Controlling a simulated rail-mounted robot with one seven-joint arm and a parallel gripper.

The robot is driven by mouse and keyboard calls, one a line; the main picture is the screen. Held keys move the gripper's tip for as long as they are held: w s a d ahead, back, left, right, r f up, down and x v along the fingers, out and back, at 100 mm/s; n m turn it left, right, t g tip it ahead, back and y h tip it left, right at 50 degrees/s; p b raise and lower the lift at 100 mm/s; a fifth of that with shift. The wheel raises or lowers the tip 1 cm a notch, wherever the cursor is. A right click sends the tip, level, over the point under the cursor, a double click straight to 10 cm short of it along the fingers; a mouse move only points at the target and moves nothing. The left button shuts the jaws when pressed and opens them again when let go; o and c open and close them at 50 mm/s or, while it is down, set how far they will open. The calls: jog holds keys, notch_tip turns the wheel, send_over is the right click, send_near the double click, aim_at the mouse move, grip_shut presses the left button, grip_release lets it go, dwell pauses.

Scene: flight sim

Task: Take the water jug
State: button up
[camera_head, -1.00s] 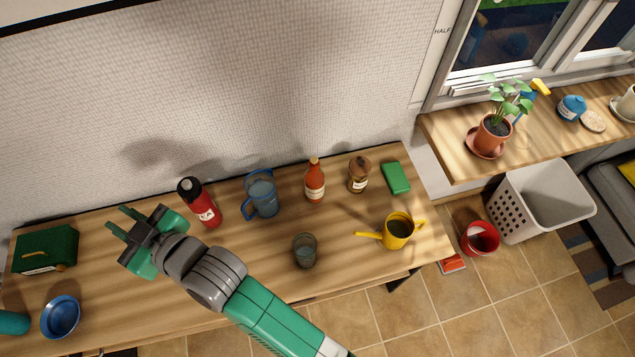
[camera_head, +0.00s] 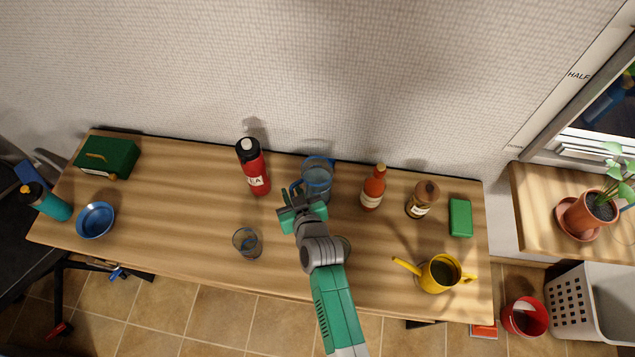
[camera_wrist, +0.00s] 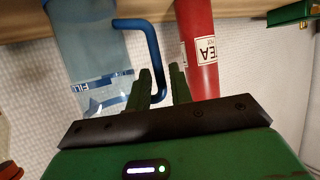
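The water jug (camera_head: 319,182) is a clear blue pitcher standing on the wooden table near the wall, its blue handle on the left. In the wrist view the jug (camera_wrist: 88,50) is at upper left, and its handle (camera_wrist: 157,62) passes between my two fingers as seen from there. My gripper (camera_head: 296,194) is open at the handle side of the jug. Its fingers also show in the wrist view (camera_wrist: 162,84), apart from each other. I cannot tell whether they touch the handle. My gripper and wrist partly cover the handle in the head view.
A red tea flask (camera_head: 253,168) stands left of the jug, and an orange-red bottle (camera_head: 373,188) stands right. A glass (camera_head: 247,242) is left of my arm; another (camera_head: 344,248) is partly hidden by it. A yellow watering can (camera_head: 438,273) is at front right.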

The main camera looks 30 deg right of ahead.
jog(key=x, duration=0.3)
jog(key=shift+w, duration=0.15)
grip_shut()
jog(key=shift+r, duration=0.15)
dwell(1.1)
